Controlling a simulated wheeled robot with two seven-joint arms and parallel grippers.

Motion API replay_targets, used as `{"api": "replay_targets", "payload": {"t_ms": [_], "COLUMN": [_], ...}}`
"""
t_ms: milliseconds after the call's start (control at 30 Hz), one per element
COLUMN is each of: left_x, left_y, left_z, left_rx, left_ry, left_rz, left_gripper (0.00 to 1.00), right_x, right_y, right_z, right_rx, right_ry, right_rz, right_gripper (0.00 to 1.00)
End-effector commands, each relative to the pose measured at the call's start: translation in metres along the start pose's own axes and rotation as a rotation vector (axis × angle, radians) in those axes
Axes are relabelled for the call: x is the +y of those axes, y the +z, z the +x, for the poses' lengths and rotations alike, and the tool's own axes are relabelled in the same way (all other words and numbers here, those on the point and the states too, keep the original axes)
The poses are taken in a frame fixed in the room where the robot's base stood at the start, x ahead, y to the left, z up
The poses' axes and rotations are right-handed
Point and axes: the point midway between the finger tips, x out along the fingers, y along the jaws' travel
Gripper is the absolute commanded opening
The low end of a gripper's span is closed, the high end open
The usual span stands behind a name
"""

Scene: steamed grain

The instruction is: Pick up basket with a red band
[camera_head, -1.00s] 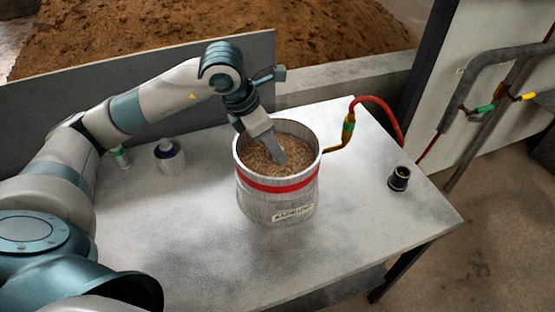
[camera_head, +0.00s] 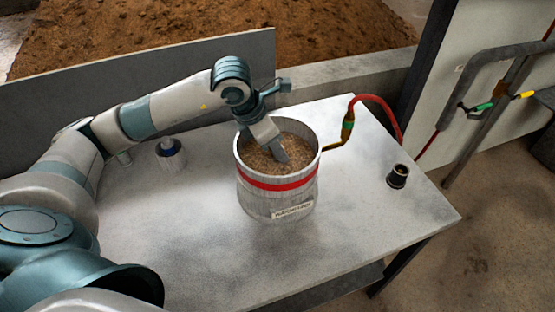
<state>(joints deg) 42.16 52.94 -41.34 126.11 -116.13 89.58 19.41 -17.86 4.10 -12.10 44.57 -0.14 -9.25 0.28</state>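The basket with a red band (camera_head: 277,200) stands upright on the grey metal table (camera_head: 180,255). It is a pale metal cylinder with a label low on its front, and brown grain (camera_head: 296,152) fills much of it. My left gripper (camera_head: 281,156) points down into the basket's mouth at its back left. Its fingertips are at or in the grain, and the far side of the gripper is hidden. I cannot tell whether the fingers are apart or closed on the basket's wall. My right gripper is not in view.
A gold elbow pipe with a red hose (camera_head: 375,100) stands close to the basket's right rim. A small black cup-like fitting (camera_head: 398,176) is on the table's right. The table's front is clear.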

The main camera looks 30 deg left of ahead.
Motion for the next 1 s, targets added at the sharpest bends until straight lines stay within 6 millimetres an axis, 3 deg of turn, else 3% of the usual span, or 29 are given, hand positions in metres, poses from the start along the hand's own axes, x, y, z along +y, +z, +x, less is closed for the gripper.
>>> {"api": "replay_targets", "payload": {"t_ms": [67,1000], "left_x": [0.0003,0.0004], "left_y": [0.0,0.0002], "left_z": [-0.0002,-0.0004], "left_rx": [0.0,0.0], "left_ry": [0.001,0.001], "left_rz": [0.0,-0.001], "left_gripper": [0.0,0.0], "right_x": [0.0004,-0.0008], "right_y": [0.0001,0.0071], "right_z": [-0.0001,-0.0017], "right_rx": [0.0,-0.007], "right_ry": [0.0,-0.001], "right_rz": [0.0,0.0], "right_gripper": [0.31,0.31]}}
